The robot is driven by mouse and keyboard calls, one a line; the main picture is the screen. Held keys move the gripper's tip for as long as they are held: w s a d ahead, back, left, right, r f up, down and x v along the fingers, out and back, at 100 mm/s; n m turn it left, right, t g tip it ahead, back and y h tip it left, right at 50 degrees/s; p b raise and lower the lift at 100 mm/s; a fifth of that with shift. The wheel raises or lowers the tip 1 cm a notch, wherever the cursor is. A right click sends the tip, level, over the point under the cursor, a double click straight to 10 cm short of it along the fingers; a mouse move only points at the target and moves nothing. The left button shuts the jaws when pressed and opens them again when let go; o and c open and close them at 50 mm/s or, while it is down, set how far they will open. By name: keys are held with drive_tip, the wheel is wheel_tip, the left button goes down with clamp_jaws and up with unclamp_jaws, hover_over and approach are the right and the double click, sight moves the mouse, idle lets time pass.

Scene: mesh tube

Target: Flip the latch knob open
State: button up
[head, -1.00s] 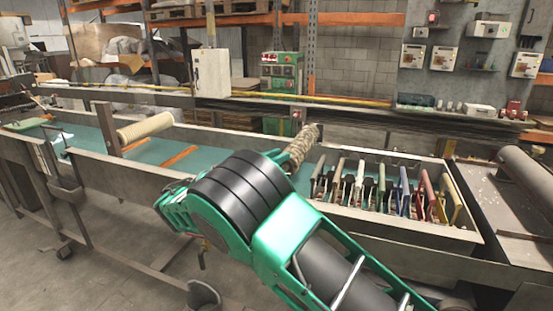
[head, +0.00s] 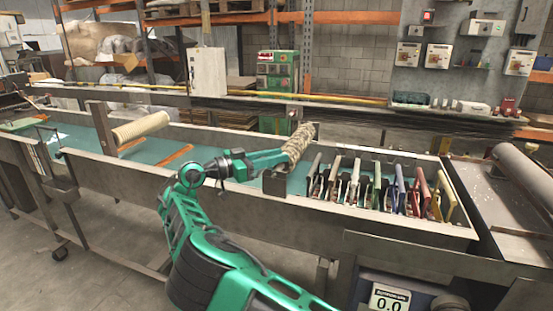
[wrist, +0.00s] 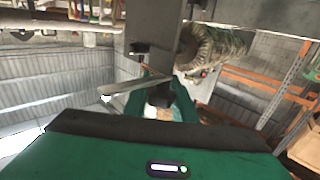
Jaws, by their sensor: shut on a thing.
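The latch shows in the wrist view as a pale flat metal lever (wrist: 125,97) beside a grey metal post (wrist: 155,30). Its dark latch knob (wrist: 160,95) sits at the lever's right end. My gripper (wrist: 165,100) has its green fingers on either side of the knob and is shut on it. In the head view, my gripper (head: 272,158) reaches to a dark bracket (head: 290,183) at the trough's near edge, and the knob is too small or hidden to make out. A mesh-wrapped roll (head: 299,142) stands tilted just above the bracket.
A box of upright coloured-handled tools (head: 385,185) lies right of the bracket. A cream roll (head: 140,127) spans the trough at left, over a blue-green bed (head: 165,150). A long metal side wall (head: 120,180) runs along the near side.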

drive_tip(key=shift+g, duration=0.4)
idle(0.5)
drive_tip(key=o, duration=1)
drive_tip(key=shift+o, duration=0.2)
drive_tip(key=shift+m, duration=0.3)
drive_tip(key=shift+a, duration=0.1)
drive_tip(key=v, duration=1)
drive_tip(key=shift+a+f, duration=0.25)
drive_tip(key=shift+a, duration=0.1)
